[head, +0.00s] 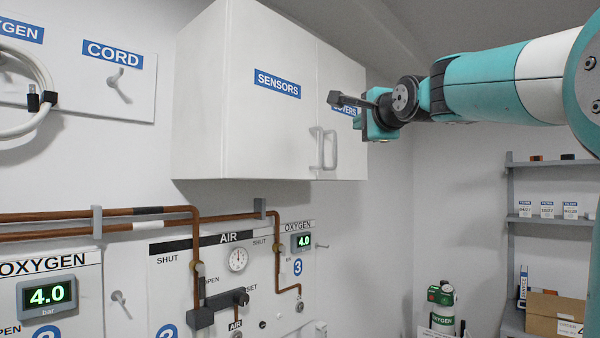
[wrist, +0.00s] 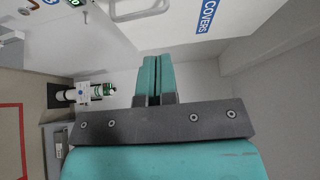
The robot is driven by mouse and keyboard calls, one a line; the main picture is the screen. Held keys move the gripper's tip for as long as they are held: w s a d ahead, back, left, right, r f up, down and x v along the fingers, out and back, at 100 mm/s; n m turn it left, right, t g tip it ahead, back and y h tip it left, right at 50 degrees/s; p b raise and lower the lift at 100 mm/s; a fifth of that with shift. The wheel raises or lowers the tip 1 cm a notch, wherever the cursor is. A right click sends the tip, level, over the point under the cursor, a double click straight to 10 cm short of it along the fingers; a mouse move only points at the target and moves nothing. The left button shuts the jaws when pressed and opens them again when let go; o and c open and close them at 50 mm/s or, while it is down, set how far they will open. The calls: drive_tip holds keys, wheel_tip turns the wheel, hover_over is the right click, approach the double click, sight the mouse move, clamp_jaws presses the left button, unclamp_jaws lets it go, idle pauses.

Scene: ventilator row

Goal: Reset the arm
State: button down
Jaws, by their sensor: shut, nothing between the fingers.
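My arm reaches in from the right in the head view. My gripper (head: 340,100) is in front of the wall cabinet, near its right door marked COVERS, and points left. In the wrist view my gripper (wrist: 153,62) shows its two teal fingers side by side and closed, with nothing between them. The cabinet handle (head: 323,148) is below the gripper in the head view, and the fingers are apart from it. The handle also shows at the top of the wrist view (wrist: 140,8).
The white cabinet (head: 240,130) has both doors shut. Below it are copper pipes (head: 150,222) and an AIR panel with a gauge (head: 238,258). A green-topped oxygen cylinder (head: 442,305) stands at the back. Shelves (head: 550,220) with boxes are at right. Open space lies below my arm.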

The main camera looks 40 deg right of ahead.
drive_tip(key=s+a+f+n+g+y, duration=0.1)
drive_tip(key=a+f+n+g+y, duration=0.75)
drive_tip(key=a+f+n, duration=1.15)
drive_tip(key=s+a+f+n+g, duration=0.4)
drive_tip(key=s+a+f, duration=0.3)
drive_tip(key=s+f, duration=0.3)
drive_tip(key=s+a+f+n+g+y+b, duration=0.1)
drive_tip(key=s+a+f+n+g, duration=0.3)
drive_tip(key=s+a+f, duration=0.3)
drive_tip(key=s+f+n, duration=0.1)
drive_tip(key=s+f, duration=0.2)
drive_tip(key=f, duration=0.2)
drive_tip(key=shift+s, duration=0.25)
drive_tip(key=shift+g+y, duration=0.25)
